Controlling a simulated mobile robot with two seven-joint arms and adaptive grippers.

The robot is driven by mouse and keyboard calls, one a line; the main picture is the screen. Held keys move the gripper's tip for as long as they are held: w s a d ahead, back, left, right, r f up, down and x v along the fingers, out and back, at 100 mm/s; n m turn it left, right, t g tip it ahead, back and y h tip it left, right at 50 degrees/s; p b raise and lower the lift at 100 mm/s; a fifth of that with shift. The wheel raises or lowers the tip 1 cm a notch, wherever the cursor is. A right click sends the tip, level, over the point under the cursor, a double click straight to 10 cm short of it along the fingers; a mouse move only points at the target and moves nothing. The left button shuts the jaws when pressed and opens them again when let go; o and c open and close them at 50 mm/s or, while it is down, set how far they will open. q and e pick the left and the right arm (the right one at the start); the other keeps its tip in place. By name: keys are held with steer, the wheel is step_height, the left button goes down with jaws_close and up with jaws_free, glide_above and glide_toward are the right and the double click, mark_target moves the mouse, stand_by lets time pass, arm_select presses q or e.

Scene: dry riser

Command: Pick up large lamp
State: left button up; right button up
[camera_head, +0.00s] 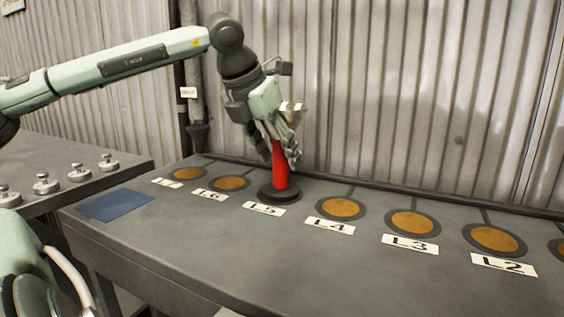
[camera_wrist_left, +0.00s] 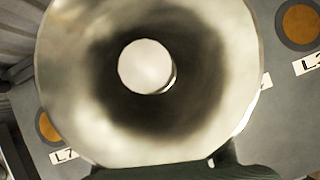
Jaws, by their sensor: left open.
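The large lamp stands upright on the pad marked L5, with a red body (camera_head: 280,169) and a dark round base (camera_head: 279,194). A pale flared metal head (camera_head: 297,112) shows at its top, partly hidden by my gripper. In the left wrist view the flared head (camera_wrist_left: 75,60) fills most of the picture, with a white disc (camera_wrist_left: 146,66) in its middle. My left gripper (camera_head: 279,158) is open, pointing down, with its fingers at the upper part of the red body. I cannot tell whether they touch it. My right gripper is not in view.
The grey bench has a row of round orange pads, such as those at L4 (camera_head: 340,208) and L3 (camera_head: 412,223), with white labels. A blue mat (camera_head: 115,204) lies at its left end. A side table (camera_head: 120,178) holds several metal knobs. A corrugated wall (camera_head: 400,90) stands close behind.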

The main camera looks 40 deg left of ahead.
arm_select(q)
steer(key=shift+c, duration=0.2)
jaws_close()
steer(key=shift+r, duration=0.2)
